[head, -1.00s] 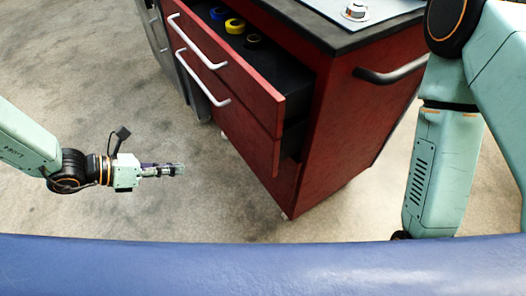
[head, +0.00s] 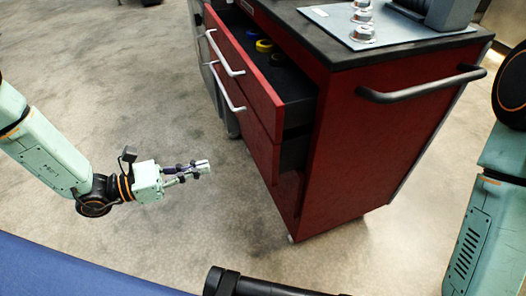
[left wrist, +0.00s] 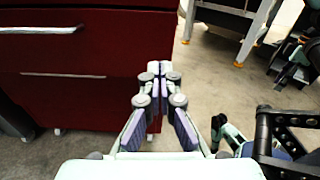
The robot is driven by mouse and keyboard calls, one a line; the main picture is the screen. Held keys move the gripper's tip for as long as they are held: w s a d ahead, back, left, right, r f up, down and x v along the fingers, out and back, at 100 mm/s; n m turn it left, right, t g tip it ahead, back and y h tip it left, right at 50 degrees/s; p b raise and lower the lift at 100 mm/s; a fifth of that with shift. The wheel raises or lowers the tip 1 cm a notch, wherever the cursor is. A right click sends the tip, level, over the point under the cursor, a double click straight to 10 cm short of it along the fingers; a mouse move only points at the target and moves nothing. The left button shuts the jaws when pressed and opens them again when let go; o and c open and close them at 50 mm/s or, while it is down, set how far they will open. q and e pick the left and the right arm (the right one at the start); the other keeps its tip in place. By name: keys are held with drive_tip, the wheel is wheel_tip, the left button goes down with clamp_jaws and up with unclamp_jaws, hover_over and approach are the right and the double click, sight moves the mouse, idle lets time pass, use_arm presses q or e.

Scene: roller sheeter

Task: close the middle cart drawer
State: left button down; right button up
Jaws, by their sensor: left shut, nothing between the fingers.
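The red cart (head: 365,140) stands right of center in the head view. Its top drawer (head: 245,65) is pulled out, with tape rolls inside. The middle drawer (head: 262,150) below it is also pulled out, its dark side showing behind the front. Its pale handle (head: 226,88) faces left. My left gripper (head: 207,167) is shut and empty, in the air left of the middle drawer's front and apart from it in the picture. In the left wrist view the closed fingertips (left wrist: 158,68) overlap the right edge of red drawer fronts (left wrist: 100,55). My right gripper is out of view.
The cart top carries a grey plate (head: 385,25) with metal knobs. A black side handle (head: 420,85) sticks out from the cart's right side. Open floor (head: 150,230) lies left of the cart. In the left wrist view a light-legged stand (left wrist: 235,25) is behind.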

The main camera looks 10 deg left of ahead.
use_arm(q)
drive_tip(key=m+b, duration=0.1)
drive_tip(key=b, duration=0.3)
approach(267, 144)
drive_tip(key=shift+h, duration=0.3)
drive_tip(key=x, duration=0.3)
drive_tip(key=f+x, duration=0.1)
drive_tip(key=x, duration=0.1)
drive_tip(key=shift+w, duration=0.25)
drive_tip(key=shift+x, duration=0.8)
drive_tip(key=shift+r, duration=0.15)
